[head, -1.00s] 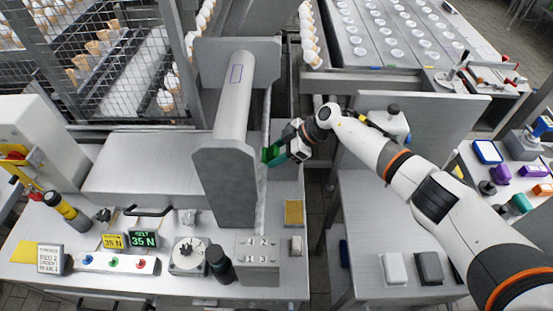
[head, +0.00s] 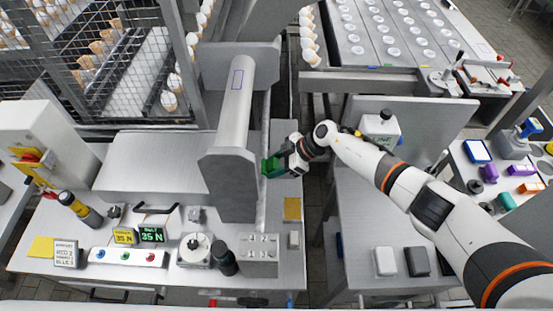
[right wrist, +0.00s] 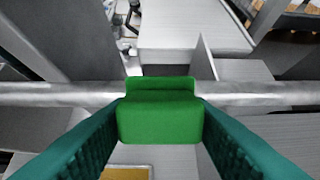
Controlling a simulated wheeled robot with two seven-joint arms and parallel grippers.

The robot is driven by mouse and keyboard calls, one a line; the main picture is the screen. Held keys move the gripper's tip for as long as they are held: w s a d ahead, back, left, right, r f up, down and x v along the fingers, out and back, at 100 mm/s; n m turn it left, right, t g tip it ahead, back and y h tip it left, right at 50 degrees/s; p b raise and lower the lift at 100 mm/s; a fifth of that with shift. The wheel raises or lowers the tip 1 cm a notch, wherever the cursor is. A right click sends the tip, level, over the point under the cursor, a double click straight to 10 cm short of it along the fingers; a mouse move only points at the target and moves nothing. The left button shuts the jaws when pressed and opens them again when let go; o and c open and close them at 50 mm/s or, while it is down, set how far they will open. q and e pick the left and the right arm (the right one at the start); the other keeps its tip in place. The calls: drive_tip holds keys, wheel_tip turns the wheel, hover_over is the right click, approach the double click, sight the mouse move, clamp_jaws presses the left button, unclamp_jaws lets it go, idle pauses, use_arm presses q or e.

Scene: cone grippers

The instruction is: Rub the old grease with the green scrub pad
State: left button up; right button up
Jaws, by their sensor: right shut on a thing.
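The green scrub pad (head: 271,167) is held in my right gripper (head: 285,163), just right of the grey machine's end housing (head: 229,178). In the right wrist view the pad (right wrist: 160,117) sits between the teal fingertips (right wrist: 160,120), which are shut on it. A long grey bar (right wrist: 255,94) runs across that view behind the pad; I cannot tell whether the pad touches it. I cannot make out the old grease for certain. My left gripper is not in view.
A yellow-brown pad (head: 291,208) lies on the bench in front of my gripper. A grey button box (head: 258,248), a round dial (head: 196,250) and a dark cylinder (head: 223,257) stand near the front. A gap to the floor separates this bench from the right bench (head: 362,225).

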drive_tip(key=shift+s+a+f, duration=0.2)
drive_tip(key=shift+s+f, duration=0.1)
drive_tip(key=shift+s, duration=0.05)
drive_tip(key=shift+d+r+p, duration=0.3)
drive_tip(key=shift+r+p, duration=0.2)
drive_tip(key=shift+p, duration=0.1)
drive_tip(key=shift+d+r+p, duration=0.25)
drive_tip(key=shift+r+p, duration=0.25)
drive_tip(key=shift+p, duration=0.1)
drive_tip(key=shift+w+d+r, duration=0.1)
drive_tip(key=shift+d, duration=0.2)
drive_tip(key=shift+v, duration=1.75)
drive_tip(key=shift+w, duration=0.1)
drive_tip(key=shift+r, duration=0.1)
drive_tip(key=v, duration=0.3)
